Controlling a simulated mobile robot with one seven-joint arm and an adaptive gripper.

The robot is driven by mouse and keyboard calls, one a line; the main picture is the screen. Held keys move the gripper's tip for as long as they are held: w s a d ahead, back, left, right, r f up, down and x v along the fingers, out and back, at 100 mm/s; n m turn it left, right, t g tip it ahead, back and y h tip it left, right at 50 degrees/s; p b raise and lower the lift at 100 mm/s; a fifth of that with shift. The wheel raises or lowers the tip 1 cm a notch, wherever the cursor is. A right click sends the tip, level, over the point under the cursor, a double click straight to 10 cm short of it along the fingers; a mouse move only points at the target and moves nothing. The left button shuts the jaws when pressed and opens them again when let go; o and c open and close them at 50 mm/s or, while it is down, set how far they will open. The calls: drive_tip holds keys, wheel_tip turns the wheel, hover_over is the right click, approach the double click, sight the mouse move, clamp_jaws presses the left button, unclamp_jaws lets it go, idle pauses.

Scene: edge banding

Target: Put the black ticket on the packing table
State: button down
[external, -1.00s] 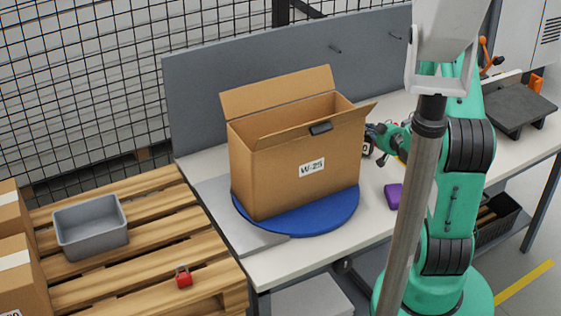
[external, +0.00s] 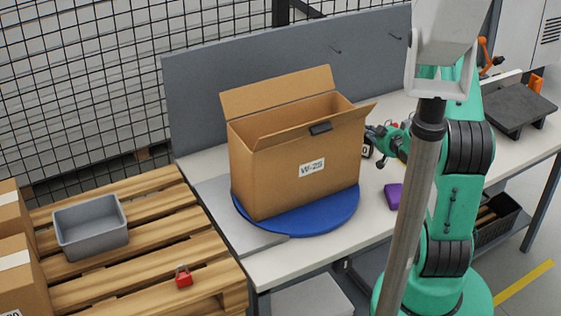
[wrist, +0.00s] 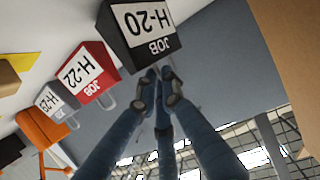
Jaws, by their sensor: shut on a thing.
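The black ticket (wrist: 137,32), marked JOB H-20, is at the top of the wrist view, at the tips of my gripper (wrist: 161,80). The blue-grey fingers are closed together at its lower edge, where they hide its loop. In the external view a small part of the black ticket (external: 367,149) shows just right of the cardboard box, by my gripper (external: 376,133). I cannot tell whether it touches the surface. The packing table (external: 285,262) has a pale top.
A cardboard box (external: 290,165) marked W-25 stands open on a blue turntable (external: 325,222). A purple block (external: 393,196) lies right of it. A red H-22 ticket (wrist: 88,73) and a grey ticket (wrist: 52,100) are beside the black one. A red tag (external: 184,277) lies on the pallet.

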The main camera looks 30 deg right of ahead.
drive_tip(key=shift+f, duration=0.35)
drive_tip(key=c, duration=1.8)
unclamp_jaws()
drive_tip(key=shift+v, duration=6.05)
